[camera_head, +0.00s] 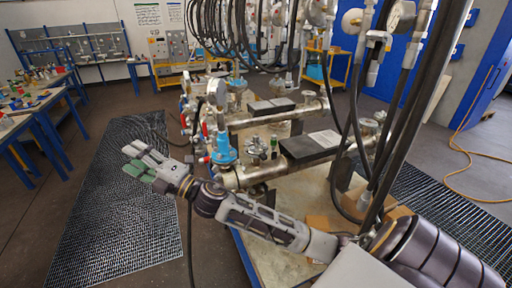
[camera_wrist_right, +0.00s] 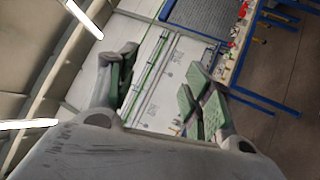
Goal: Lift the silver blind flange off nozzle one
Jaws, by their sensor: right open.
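My right gripper (camera_head: 140,160) is left of the vessels in the head view, over the floor grating, with its arm reaching in from the lower right. It is open and empty; in the right wrist view its green-padded fingers (camera_wrist_right: 163,85) stand apart with nothing between them. Two horizontal silver vessels stand right of the gripper, a near one (camera_head: 240,177) and a far one (camera_head: 245,121). A blue fitting (camera_head: 223,150) sits at the near vessel's left end. A small silver fitting (camera_head: 257,147) stands behind it. I cannot tell which part is nozzle one or its blind flange. My left gripper is out of view.
Black hoses (camera_head: 352,100) hang at the right in front of the vessels. A dark box (camera_head: 312,146) sits over the near vessel. Floor grating (camera_head: 120,225) lies open at the left. Blue-legged tables (camera_head: 40,125) stand at the far left.

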